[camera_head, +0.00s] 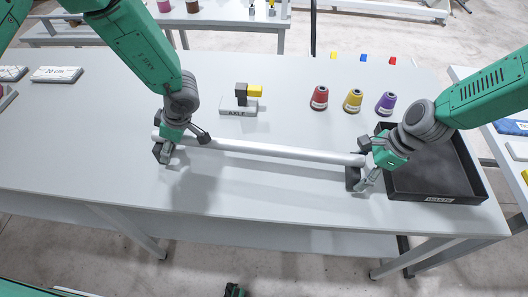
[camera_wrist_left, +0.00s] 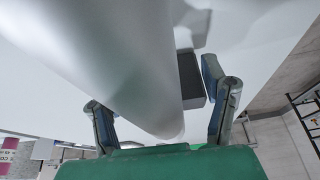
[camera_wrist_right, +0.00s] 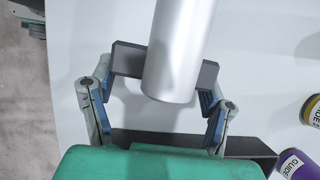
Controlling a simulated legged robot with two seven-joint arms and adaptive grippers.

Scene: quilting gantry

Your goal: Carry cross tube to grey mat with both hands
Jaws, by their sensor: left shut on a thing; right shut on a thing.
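The cross tube (camera_head: 265,150) is a long silvery-white bar, running across the middle of the grey table in the head view. My left gripper (camera_head: 180,146) is shut at its left end, and my right gripper (camera_head: 366,168) is shut at its right end. The tube fills much of the left wrist view (camera_wrist_left: 125,60) and points down between the fingers in the right wrist view (camera_wrist_right: 178,50). A dark bar (camera_wrist_right: 128,58) crosses at the tube's right end; a dark block (camera_wrist_left: 190,78) shows beside its left end. I cannot make out a grey mat.
A black tray (camera_head: 440,197) lies at the right, partly under my right arm. Red (camera_head: 319,98), yellow (camera_head: 353,101) and purple (camera_head: 385,103) spools stand behind the tube. A labelled grey block (camera_head: 238,107) with black and yellow pieces stands behind it too. The table's front left is clear.

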